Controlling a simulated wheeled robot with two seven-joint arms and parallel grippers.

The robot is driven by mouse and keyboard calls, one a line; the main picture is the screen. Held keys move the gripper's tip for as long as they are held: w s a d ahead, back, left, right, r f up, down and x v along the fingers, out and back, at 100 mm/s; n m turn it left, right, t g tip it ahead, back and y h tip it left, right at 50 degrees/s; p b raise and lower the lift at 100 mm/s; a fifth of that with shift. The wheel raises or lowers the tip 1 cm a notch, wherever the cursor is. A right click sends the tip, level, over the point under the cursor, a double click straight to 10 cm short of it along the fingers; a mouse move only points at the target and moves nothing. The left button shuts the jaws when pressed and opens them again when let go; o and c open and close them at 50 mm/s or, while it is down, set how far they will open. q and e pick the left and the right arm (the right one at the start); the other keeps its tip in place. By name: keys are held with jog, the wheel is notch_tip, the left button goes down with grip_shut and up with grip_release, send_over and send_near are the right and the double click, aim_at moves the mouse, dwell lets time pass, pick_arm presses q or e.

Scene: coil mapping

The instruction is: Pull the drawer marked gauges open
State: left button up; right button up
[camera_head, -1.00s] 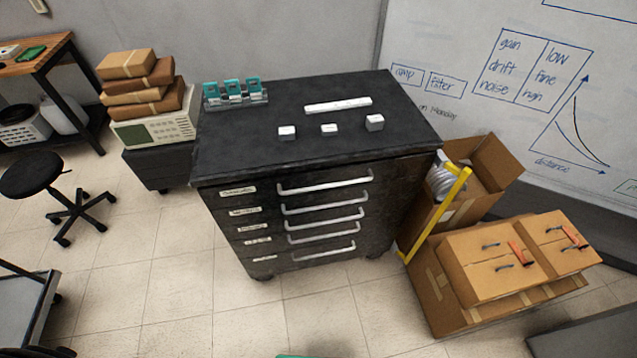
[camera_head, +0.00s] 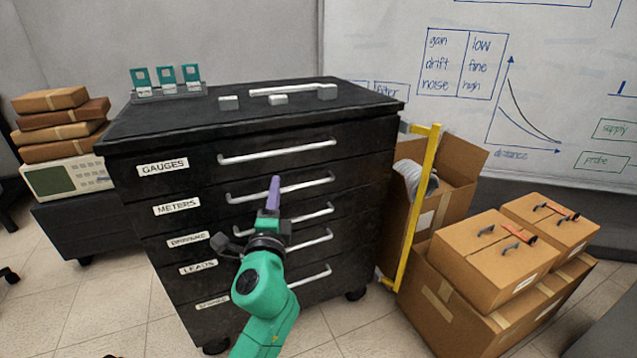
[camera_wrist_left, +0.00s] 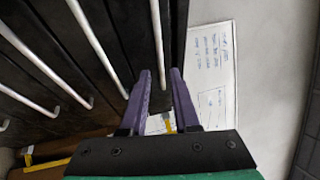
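The drawer marked GAUGES (camera_head: 200,166) is the top drawer of the black cabinet, and it is shut flush. Its long silver handle (camera_head: 277,152) is free of any gripper. My left gripper (camera_head: 274,184), with purple fingers on a green arm, points at the cabinet front. In the head view it overlaps the METERS drawer's handle, below the GAUGES handle. In the left wrist view, its fingers (camera_wrist_left: 160,72) stand a little apart with nothing held between them. A handle (camera_wrist_left: 157,40), apparently the top one, runs up from near the fingertips. My right gripper is not in view.
Lower drawers carry similar handles. White blocks, a bar and a teal rack (camera_head: 168,90) sit on the cabinet top (camera_head: 215,118). A yellow frame (camera_head: 415,205) and cardboard boxes (camera_head: 495,260) stand at the right. Floor shows left of the arm.

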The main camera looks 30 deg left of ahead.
pick_arm(q)
jog(key=p, duration=0.2)
send_near(281, 153)
jog(key=x, duration=1)
jog(key=shift+w+a+f, duration=0.1)
jog(key=shift+w+a, duration=0.15)
grip_shut()
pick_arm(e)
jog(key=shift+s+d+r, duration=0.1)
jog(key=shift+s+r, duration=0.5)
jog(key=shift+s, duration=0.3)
